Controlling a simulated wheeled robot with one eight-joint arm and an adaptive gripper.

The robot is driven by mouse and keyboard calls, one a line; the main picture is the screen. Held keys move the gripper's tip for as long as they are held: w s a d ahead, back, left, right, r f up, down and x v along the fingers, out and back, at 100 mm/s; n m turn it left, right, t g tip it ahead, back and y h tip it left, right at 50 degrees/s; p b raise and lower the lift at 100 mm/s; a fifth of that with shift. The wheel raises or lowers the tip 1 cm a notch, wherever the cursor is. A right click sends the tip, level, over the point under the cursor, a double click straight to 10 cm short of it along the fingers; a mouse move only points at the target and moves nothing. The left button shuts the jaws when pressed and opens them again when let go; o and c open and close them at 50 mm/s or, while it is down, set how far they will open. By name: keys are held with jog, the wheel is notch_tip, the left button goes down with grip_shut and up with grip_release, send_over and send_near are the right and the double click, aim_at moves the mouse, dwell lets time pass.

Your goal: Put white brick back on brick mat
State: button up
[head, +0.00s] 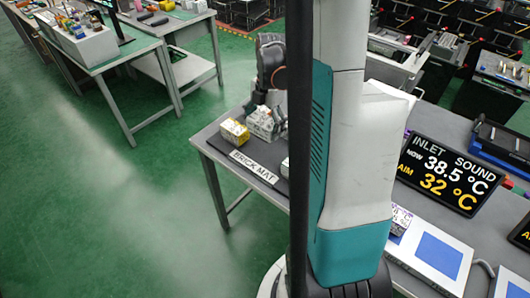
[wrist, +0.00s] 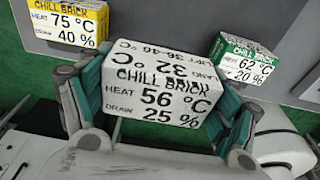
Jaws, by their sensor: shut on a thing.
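The white brick (wrist: 155,88), lettered CHILL BRICK, HEAT 56 °C, DRAW 25 %, sits between the two fingers of my gripper (wrist: 158,104) in the wrist view. The fingers are shut on its left and right sides. In the head view, my gripper (head: 266,103) is over the brick mat (head: 217,146) with the white brick (head: 262,122) beneath it. The dark mat carries a BRICK MAT label at its front edge. Whether the brick touches the mat I cannot tell.
A yellow brick (head: 234,132) stands on the mat just left of the white one; it also shows in the wrist view (wrist: 68,24). A white brick with a green band (wrist: 240,60) is at the right. A display (head: 447,174) reads INLET, NOW 38.5 °C, AIM 32 °C.

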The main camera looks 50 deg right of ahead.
aim_at(263, 157)
notch_tip(263, 157, down, 11)
jog(key=b, duration=0.3)
jog(key=shift+r+b, duration=0.1)
jog(key=shift+b, duration=0.2)
jog(key=shift+f, duration=0.2)
jog(key=o, duration=1.4)
jog(key=shift+c, duration=0.2)
jog(key=shift+r, duration=0.15)
jog(key=r+p, duration=0.1)
jog(key=r, duration=0.3)
jog(key=d+r+p, duration=0.1)
jog(key=r+p, duration=0.1)
jog(key=r, duration=0.2)
jog(key=r+p, duration=0.1)
jog(key=r, duration=0.3)
jog(key=shift+d, duration=0.2)
